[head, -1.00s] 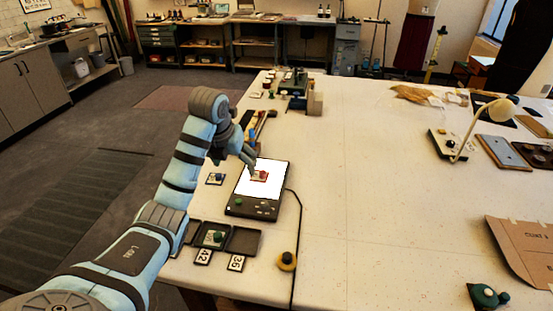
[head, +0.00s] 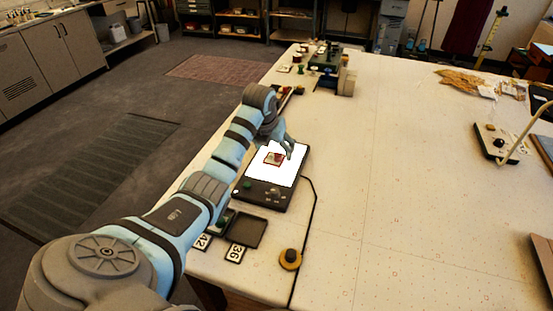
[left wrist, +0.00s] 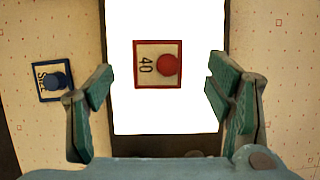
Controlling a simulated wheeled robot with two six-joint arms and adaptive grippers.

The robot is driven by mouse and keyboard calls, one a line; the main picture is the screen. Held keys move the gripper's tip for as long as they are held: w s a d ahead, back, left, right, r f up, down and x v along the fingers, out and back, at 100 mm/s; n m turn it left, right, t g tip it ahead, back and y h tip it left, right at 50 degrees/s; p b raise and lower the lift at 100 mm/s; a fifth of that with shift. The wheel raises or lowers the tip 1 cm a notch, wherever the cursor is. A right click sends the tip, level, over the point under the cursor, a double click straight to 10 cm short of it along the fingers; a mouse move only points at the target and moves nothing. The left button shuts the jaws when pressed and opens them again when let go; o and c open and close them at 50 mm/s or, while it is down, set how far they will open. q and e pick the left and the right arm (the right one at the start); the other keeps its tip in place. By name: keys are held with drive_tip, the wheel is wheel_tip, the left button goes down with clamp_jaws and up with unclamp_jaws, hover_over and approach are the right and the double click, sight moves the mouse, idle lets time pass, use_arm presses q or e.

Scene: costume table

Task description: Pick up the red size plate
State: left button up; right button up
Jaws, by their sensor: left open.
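The red size plate (left wrist: 142,78) is a small red-bordered square with "40" on a beige face and a round red knob. It lies on the lit white screen of a dark pad (head: 259,195); the plate also shows in the head view (head: 272,159). My left gripper (left wrist: 158,82) is open, its green fingers left and right of the plate in the wrist view, with gaps on both sides. In the head view the left gripper (head: 286,149) is over the pad, close to the plate. Its exact height above the plate is unclear. My right gripper is not in view.
A blue-bordered plate with a blue knob (left wrist: 55,80) lies left of the pad. A cable runs right of the pad. The table's middle is clear.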

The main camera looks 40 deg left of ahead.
sight(274, 152)
use_arm(q)
drive_tip(key=x, duration=0.3)
drive_tip(key=shift+s+a, duration=0.1)
drive_tip(key=shift+s, duration=0.2)
drive_tip(key=shift+r, duration=0.1)
drive_tip(key=shift+c, duration=0.8)
drive_tip(key=c, duration=1.5)
